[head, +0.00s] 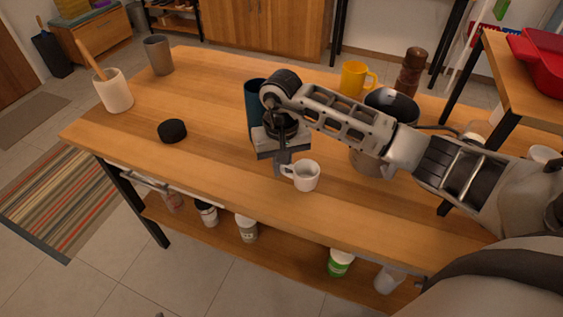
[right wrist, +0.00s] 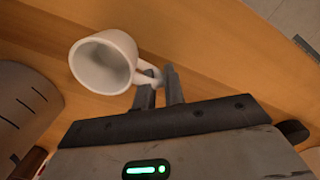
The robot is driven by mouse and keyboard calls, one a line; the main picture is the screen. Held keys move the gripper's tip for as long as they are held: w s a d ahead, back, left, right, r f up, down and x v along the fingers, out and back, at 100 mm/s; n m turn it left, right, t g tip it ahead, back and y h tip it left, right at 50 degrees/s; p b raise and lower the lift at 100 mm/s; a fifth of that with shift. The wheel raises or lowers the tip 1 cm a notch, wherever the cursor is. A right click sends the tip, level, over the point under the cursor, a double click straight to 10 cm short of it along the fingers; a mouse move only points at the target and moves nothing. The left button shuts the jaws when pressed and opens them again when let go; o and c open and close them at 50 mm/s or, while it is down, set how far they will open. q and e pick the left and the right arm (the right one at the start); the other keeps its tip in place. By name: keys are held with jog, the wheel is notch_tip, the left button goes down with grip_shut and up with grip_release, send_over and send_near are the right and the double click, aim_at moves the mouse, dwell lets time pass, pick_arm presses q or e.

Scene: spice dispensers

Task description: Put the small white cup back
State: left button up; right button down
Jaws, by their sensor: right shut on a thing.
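The small white cup (head: 306,176) is at the middle front of the wooden table in the head view, upright, with its handle toward the left. My right gripper (head: 282,167) reaches down beside it and is shut on the handle. In the right wrist view the cup (right wrist: 103,62) shows its empty inside, and the two fingers (right wrist: 160,88) close around its handle. Whether the cup's base touches the table is hard to tell.
A yellow mug (head: 353,80), a brown pepper mill (head: 411,72) and a dark teal container (head: 254,97) stand behind my right arm. A black round lid (head: 172,131), a grey cup (head: 158,55) and a white utensil holder (head: 115,92) are at the left. The front left of the table (head: 190,165) is clear.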

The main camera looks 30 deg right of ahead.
pick_arm(q)
jog(key=shift+f, duration=0.15)
pick_arm(e)
jog(key=shift+f, duration=0.25)
jog(key=shift+f+b, duration=0.2)
jog(key=shift+b, duration=0.15)
jog(key=c, duration=1.5)
grip_release()
jog(key=shift+r, duration=0.15)
pick_arm(q)
jog(key=shift+r, duration=0.2)
pick_arm(e)
jog(key=shift+r+p, duration=0.15)
jog(key=shift+p, duration=0.15)
pick_arm(q)
jog(key=shift+w+d+b, duration=0.15)
jog(key=shift+b, duration=0.5)
pick_arm(e)
notch_tip(320, 180, up, 12)
pick_arm(q)
jog(key=shift+f, duration=0.15)
